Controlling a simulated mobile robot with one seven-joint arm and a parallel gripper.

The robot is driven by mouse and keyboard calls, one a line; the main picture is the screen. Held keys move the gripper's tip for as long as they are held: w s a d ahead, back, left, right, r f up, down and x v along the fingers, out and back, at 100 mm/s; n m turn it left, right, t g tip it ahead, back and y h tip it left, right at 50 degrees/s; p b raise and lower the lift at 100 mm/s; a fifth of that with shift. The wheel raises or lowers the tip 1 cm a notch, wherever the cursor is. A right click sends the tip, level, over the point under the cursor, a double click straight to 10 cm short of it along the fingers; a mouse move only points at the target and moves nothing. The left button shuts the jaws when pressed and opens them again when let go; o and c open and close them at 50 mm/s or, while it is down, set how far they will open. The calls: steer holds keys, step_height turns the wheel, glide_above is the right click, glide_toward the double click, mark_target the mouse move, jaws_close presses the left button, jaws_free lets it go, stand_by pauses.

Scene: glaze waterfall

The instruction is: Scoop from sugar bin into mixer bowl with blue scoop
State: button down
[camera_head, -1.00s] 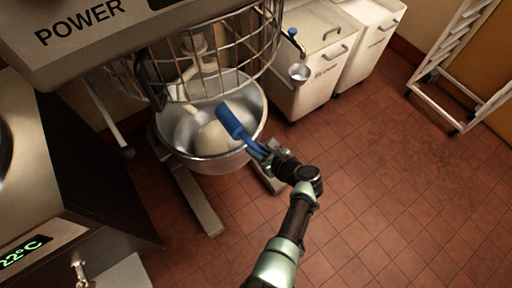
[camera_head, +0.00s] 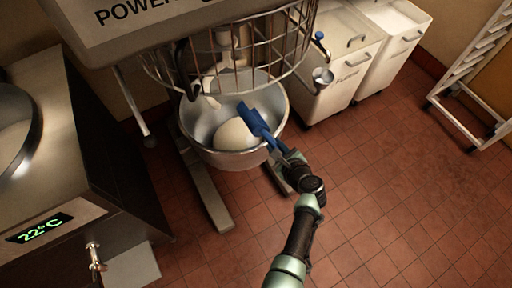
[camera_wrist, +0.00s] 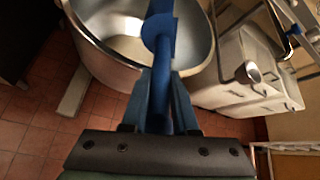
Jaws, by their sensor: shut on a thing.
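The blue scoop (camera_head: 257,120) is in my gripper (camera_head: 280,155), which is shut on its handle. In the head view the scoop's head is over the right part of the steel mixer bowl (camera_head: 226,159), and it looks turned on its side. A pale rounded mound (camera_head: 236,134) lies in the bowl. In the wrist view the handle (camera_wrist: 159,92) runs up from between my fingers, with the bowl (camera_wrist: 110,68) behind it. The scoop's inside is hidden, so I cannot tell whether it holds anything. Two white bins stand to the right; the label on the nearer bin (camera_head: 338,92) is too blurred to read.
A wire guard (camera_head: 240,60) surrounds the space above the bowl. A second scoop, with a metal cup (camera_head: 323,77) and blue grip, is at the nearer bin's front. A white rack (camera_head: 478,75) stands at the far right. The tiled floor at right is clear.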

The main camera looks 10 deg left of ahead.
steer(key=b, duration=0.1)
steer(key=n+t+h+b, duration=0.1)
steer(key=n, duration=0.1)
steer(key=shift+s+a+f+t+h+b, duration=0.2)
steer(key=shift+a+f+t+h+b, duration=0.1)
steer(key=shift+t+h+b, duration=0.1)
steer(key=s+d+r+n+t+h+b, duration=0.1)
steer(key=s+d+n+t+b, duration=0.1)
steer(key=s+d+b, duration=0.2)
steer(key=s+d+r+n+t+h+b, duration=0.1)
steer(key=s+d+r+n+t+b, duration=0.1)
steer(key=s+b, duration=0.5)
steer(key=d+n+b, duration=0.1)
steer(key=b, duration=0.2)
steer(key=shift+s+d+r, duration=0.25)
steer(key=shift+s+d, duration=0.1)
steer(key=shift+s, duration=0.05)
stand_by(0.4)
